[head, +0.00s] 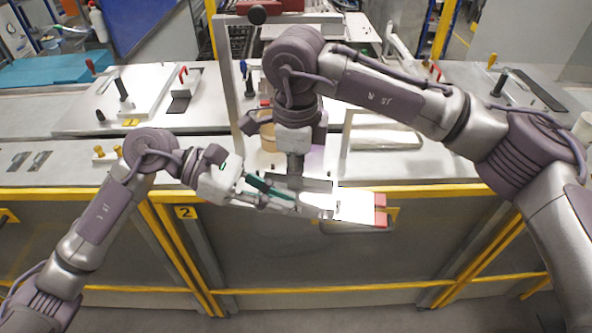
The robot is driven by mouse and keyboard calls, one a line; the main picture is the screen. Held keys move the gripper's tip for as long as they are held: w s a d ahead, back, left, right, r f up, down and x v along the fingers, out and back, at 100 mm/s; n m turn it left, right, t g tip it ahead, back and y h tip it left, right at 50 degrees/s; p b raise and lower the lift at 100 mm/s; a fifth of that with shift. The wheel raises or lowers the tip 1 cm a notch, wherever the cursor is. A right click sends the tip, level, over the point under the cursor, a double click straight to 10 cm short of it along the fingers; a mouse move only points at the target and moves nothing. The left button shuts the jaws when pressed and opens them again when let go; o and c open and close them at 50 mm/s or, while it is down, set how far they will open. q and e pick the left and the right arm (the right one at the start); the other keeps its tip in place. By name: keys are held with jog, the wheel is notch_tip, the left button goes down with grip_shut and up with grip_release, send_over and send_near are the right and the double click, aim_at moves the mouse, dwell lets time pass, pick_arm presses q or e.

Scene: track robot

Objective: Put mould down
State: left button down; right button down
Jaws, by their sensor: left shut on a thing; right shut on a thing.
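The mould appears as a pale flat plate (352,206) with a red end at its right, held in the air in front of the bench's yellow front edge. My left gripper (297,206) reaches in from the left and is shut at the mould's left end. My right gripper (308,188) comes down from above and is shut at the same end. The fingertips overlap in the picture, so their exact contact with the mould is partly hidden.
A long grey bench (60,176) with a yellow edge runs across the view. A white plate fixture with clamps (110,103) stands at the left. A metal frame post (229,75) rises behind my grippers. A white block (385,139) lies on the bench at right.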

pick_arm(q)
jog(key=shift+s+r, duration=0.1)
jog(key=c, duration=1.2)
grip_release()
